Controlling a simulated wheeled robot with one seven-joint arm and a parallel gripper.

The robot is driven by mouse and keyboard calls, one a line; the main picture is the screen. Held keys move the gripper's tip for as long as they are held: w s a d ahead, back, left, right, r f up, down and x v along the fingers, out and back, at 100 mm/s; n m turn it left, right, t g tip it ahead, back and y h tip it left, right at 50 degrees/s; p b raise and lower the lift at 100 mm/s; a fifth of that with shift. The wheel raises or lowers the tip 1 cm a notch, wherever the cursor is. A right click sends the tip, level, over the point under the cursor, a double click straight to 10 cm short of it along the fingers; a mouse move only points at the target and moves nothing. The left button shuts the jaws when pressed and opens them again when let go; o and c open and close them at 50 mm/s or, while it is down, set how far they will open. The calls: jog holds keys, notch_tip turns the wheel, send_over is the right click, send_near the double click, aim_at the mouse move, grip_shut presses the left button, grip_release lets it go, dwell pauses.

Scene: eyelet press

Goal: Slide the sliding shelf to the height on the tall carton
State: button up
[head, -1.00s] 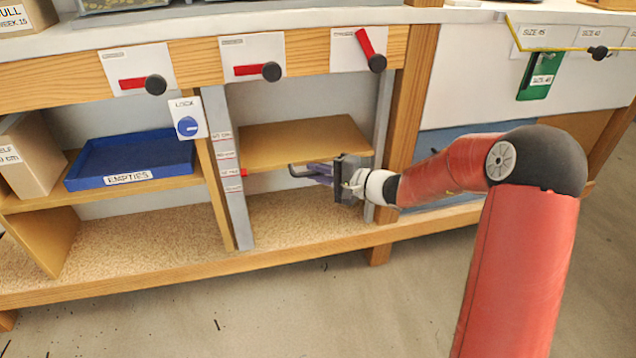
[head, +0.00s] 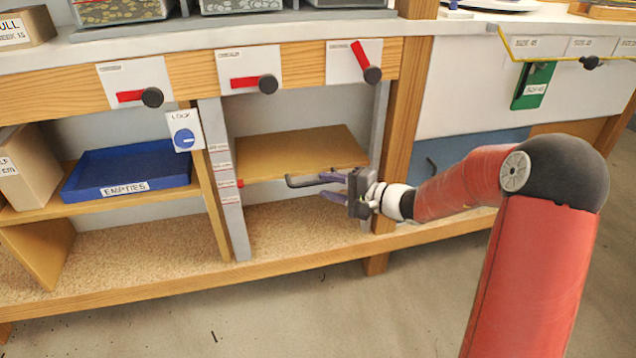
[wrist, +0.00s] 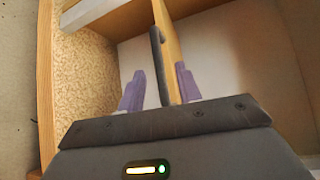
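The sliding shelf (head: 300,150) is a light wooden board in the middle bay, with a dark handle bar (head: 302,182) at its front. A small red pointer (head: 240,183) shows beside the grey scale strip (head: 229,215), near its third label from the top. The tall carton (head: 30,165) stands at the far left, its label cut off by the picture edge. My gripper (head: 335,188) is at the handle's right end. In the wrist view the purple fingers (wrist: 159,88) are open, with the handle bar (wrist: 160,65) between them; contact cannot be told.
A lock sign with a blue knob (head: 184,138) is on the post left of the bay. A blue EMPTIES tray (head: 130,170) sits on the left shelf. Red levers (head: 245,83) line the rail above. The bay floor (head: 290,222) is clear.

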jog(key=shift+v, duration=1.7)
jog(key=shift+s+a, duration=0.1)
jog(key=s+a+r+n+g+h+p, duration=0.1)
jog(key=s+r+n+g+h+p, duration=0.25)
jog(key=s, duration=0.55)
jog(key=s+r+n+g+h+p, duration=0.2)
jog(key=s+r, duration=0.3)
jog(key=s, duration=0.3)
jog(key=s+d+r+n+t+h+p, duration=0.1)
jog(key=s+d+r+h+p, duration=0.1)
jog(key=s+d+r+h, duration=0.2)
jog(key=s+d+r+t+h+p, duration=0.2)
jog(key=s+d+r+h, duration=0.2)
jog(key=s+d, duration=0.4)
jog(key=shift+s+d+r+n+h+p, duration=0.2)
jog(key=shift+s+r+n+h+p, duration=0.2)
jog(key=shift+s, duration=0.7)
jog(key=shift+f+t, duration=0.1)
jog(key=shift+t, duration=0.15)
